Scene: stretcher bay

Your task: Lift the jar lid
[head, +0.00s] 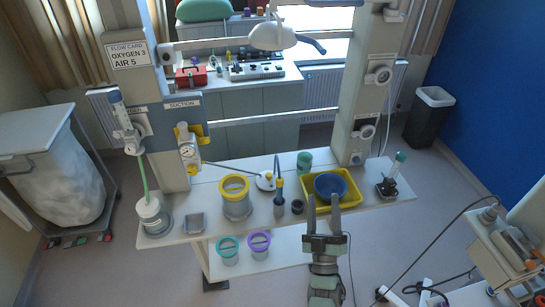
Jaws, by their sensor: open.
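A large clear jar (238,211) with a yellow lid (235,183) stands on the bench top, left of centre; the lid looks seated on its rim, with a bar across it. Two smaller jars stand on the lower shelf, one with a teal lid (227,243) and one with a purple lid (260,240). I cannot tell which lid the task names. My gripper (323,201) is open and empty, its two fingers apart, at the bench's front edge. It appears in front of the yellow tray and blue bowl, right of the jars; its height above them is unclear.
A yellow tray (310,198) holds a blue bowl (329,182). A dark small cup (297,207), a grey cylinder (279,208), a teal cup (304,159) and a white canister (150,211) with a green tube stand on the bench. Uprights of the frame rise behind.

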